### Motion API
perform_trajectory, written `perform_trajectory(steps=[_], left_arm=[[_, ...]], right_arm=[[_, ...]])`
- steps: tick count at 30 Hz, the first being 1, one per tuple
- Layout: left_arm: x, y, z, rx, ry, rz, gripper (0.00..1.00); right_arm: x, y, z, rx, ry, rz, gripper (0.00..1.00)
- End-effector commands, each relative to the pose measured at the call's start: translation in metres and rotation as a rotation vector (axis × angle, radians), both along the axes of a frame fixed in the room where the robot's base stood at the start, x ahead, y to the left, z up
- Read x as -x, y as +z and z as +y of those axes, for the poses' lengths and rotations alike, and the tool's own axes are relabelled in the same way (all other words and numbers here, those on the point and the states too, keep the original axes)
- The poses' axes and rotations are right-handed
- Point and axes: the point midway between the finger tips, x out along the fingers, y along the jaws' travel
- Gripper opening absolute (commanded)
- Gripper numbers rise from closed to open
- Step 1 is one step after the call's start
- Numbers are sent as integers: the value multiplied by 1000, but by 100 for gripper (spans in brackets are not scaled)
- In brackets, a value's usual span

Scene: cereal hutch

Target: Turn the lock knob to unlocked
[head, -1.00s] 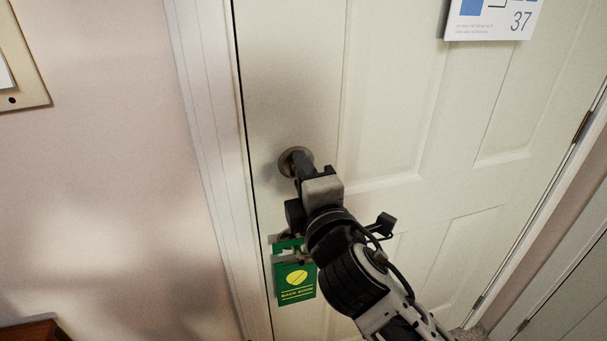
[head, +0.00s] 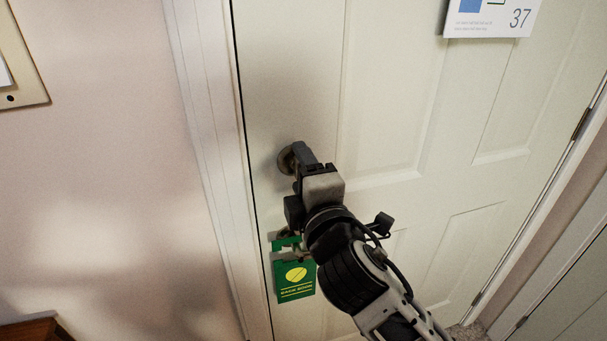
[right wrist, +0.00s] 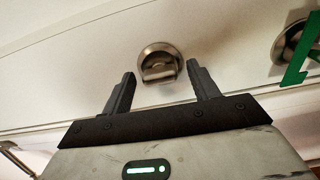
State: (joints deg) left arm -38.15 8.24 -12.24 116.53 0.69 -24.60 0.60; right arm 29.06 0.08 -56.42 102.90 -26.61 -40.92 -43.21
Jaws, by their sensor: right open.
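The lock knob (right wrist: 158,71) is a small metal thumb-turn on a round plate on the white door (head: 390,110). In the head view the round plate (head: 284,161) shows partly behind my right gripper (head: 298,158). In the right wrist view my right gripper (right wrist: 160,88) is open, with one finger on each side of the knob and gaps visible between the fingers and the knob. The knob's turn piece lies roughly crosswise between the fingers in that view. My left gripper is not in view.
A green hanger sign (head: 295,280) hangs from the door handle below my right wrist; the handle (right wrist: 290,42) is at the right in the right wrist view. The door frame (head: 205,150) is close at the left. A poster (head: 490,18) is on the door above.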

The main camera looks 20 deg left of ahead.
Motion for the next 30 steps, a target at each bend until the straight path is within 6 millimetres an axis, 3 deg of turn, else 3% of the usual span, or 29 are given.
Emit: perform_trajectory(steps=[8, 21, 30], left_arm=[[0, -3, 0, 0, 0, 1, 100], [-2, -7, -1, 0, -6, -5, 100], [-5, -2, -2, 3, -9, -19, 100]], right_arm=[[22, -1, -14, 0, 1, 0, 60], [106, -2, -72, 0, 1, 2, 60], [131, -1, -89, 1, 0, 1, 60]])
